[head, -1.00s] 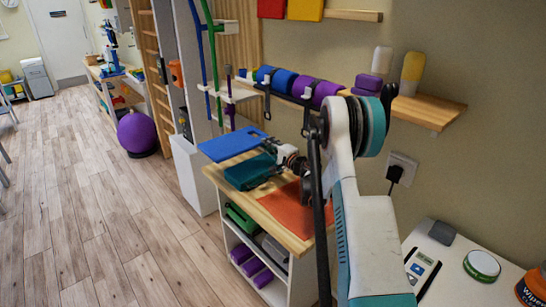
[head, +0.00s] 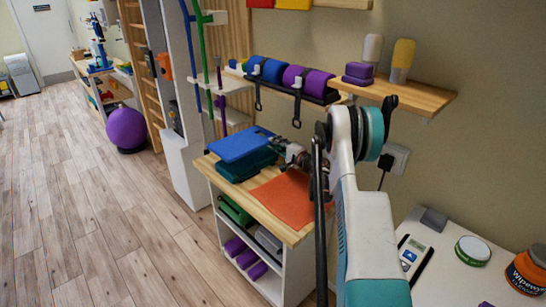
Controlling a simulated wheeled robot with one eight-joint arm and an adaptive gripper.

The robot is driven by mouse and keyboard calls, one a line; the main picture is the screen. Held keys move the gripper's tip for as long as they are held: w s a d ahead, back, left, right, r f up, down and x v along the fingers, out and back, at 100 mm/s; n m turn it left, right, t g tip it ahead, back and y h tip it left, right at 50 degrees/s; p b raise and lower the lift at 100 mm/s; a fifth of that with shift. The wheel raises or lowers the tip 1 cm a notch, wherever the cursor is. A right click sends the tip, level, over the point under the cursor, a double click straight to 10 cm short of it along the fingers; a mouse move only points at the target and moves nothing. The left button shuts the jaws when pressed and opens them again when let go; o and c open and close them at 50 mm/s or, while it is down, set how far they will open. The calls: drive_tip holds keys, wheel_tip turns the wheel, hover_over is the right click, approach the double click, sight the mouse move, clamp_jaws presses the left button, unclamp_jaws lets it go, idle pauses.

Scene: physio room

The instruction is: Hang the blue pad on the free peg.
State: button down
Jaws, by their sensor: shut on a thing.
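The blue pad (head: 240,145) is a flat blue slab held level just above a teal folded item on the wooden top of a low shelf unit. My gripper (head: 279,147) is at the pad's right edge, small in the head view, and is shut on it. Whether the pad touches the teal item (head: 243,168) below is hard to tell. A red pad (head: 261,3) and a yellow pad (head: 293,4) show at the top edge, cut off by the frame, by a wooden rail (head: 340,4). No free peg can be made out.
An orange cloth (head: 285,200) lies on the wooden top (head: 236,189). Above it, a wall shelf carries blue and purple rolls (head: 294,76), with black straps hanging below. A wooden shelf (head: 428,97) with bottles juts out right. Open floor (head: 100,220) lies left.

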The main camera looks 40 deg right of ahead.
wheel_tip(320, 180, down, 7)
drive_tip(key=shift+r+b, duration=0.1)
drive_tip(key=shift+b, duration=1.15)
drive_tip(key=shift+r, duration=0.1)
drive_tip(key=c, duration=1.6)
unclamp_jaws()
drive_tip(key=shift+o, duration=0.2)
drive_tip(key=shift+f, duration=0.2)
drive_tip(key=s+p, duration=0.1)
drive_tip(key=s, duration=0.3)
drive_tip(key=s+d+p, duration=0.1)
drive_tip(key=s+p, duration=0.1)
drive_tip(key=s, duration=0.3)
drive_tip(key=s+p, duration=0.1)
drive_tip(key=s, duration=0.3)
drive_tip(key=shift+s+d+p, duration=0.15)
drive_tip(key=shift+s+p, duration=0.25)
